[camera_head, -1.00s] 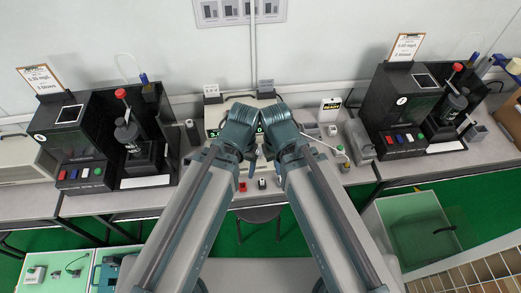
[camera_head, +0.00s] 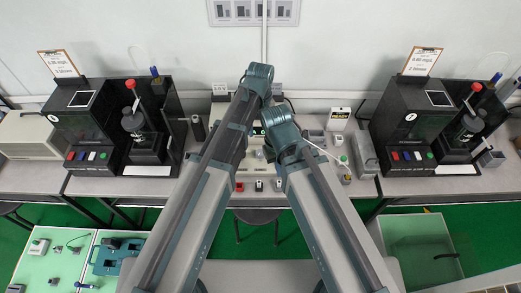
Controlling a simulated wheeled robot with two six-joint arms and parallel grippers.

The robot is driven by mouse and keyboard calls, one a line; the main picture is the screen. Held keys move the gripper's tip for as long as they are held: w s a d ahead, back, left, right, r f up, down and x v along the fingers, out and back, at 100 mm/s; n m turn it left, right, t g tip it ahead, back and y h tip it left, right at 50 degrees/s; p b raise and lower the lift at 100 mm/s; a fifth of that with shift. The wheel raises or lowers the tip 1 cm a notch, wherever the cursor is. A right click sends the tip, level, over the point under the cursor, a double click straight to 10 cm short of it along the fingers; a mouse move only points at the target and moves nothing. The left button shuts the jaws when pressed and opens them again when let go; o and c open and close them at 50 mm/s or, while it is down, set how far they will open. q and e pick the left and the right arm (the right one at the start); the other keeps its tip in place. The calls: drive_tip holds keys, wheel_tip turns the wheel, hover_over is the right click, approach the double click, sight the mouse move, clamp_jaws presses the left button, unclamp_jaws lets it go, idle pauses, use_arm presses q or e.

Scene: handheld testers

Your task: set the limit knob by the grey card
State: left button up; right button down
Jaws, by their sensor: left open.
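A handheld tester or control unit (camera_head: 252,163) stands at the middle of the bench, mostly behind my arms. A red button (camera_head: 239,187) and small dark-and-white controls (camera_head: 259,185) show at its front; I cannot tell which is the limit knob. A small grey card (camera_head: 277,88) and a whiter card (camera_head: 219,89) stand behind it, their print too small to read. My left gripper (camera_head: 268,101) is open, largely hidden by its wrist, near the back of the unit. My right arm reaches over the unit's right side; its gripper is hidden behind its wrist.
Black test stations with coloured buttons stand at left (camera_head: 88,125) and right (camera_head: 408,125), each with a clipboard above. A white-and-yellow box (camera_head: 339,117) stands right of centre.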

sight(260, 152)
use_arm(q)
wheel_tip(260, 152, down, 14)
drive_tip(key=b, duration=1.4)
drive_tip(key=shift+r, duration=0.1)
clamp_jaws()
